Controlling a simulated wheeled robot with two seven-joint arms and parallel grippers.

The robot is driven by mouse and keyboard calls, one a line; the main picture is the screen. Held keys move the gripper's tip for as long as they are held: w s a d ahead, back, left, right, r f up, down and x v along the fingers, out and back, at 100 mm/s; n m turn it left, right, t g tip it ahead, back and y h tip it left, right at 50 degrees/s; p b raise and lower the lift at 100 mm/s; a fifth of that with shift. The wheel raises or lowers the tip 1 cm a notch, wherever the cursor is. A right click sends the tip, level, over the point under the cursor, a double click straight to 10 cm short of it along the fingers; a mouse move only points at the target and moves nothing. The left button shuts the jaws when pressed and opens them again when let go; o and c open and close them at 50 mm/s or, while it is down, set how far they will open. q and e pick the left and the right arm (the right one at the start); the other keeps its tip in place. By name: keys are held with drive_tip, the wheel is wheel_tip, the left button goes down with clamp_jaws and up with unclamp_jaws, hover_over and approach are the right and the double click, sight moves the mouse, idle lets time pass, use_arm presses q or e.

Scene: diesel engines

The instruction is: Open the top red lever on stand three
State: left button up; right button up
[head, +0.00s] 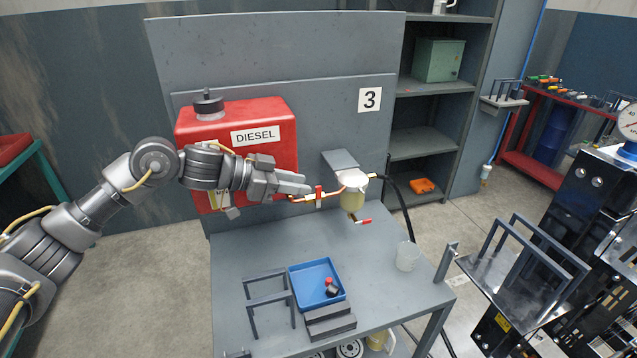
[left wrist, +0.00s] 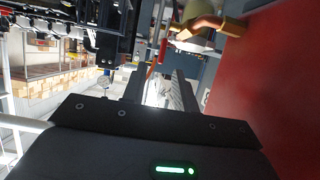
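Stand three carries a red DIESEL tank (head: 272,117) and a filter with a yellowish bowl (head: 352,201), joined by a copper-coloured pipe. The top red lever (head: 319,196) stands upright across this pipe, between tank and filter. A second red lever (head: 363,221) sits lower, under the filter bowl. My left gripper (head: 308,187) is in front of the tank, its fingers pointing right, just left of the top lever. In the left wrist view, its fingers (left wrist: 160,92) are apart with a gap between them and nothing clearly held. Contact with the lever cannot be told. My right gripper is not in view.
The stand's table (head: 385,255) holds a blue tray (head: 302,277) with a small red and black part, a grey rack, and a clear cup (head: 408,256). A number 3 plate (head: 370,99) hangs on the back panel. Black machinery stands at right.

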sight(318, 188)
use_arm(q)
drive_tip(key=p+x, duration=0.1)
drive_tip(key=x, duration=0.4)
drive_tip(key=shift+w+d+f, duration=0.15)
drive_tip(key=shift+d+f, duration=0.05)
drive_tip(key=shift+d, duration=0.15)
drive_tip(key=shift+c, duration=0.3)
clamp_jaws()
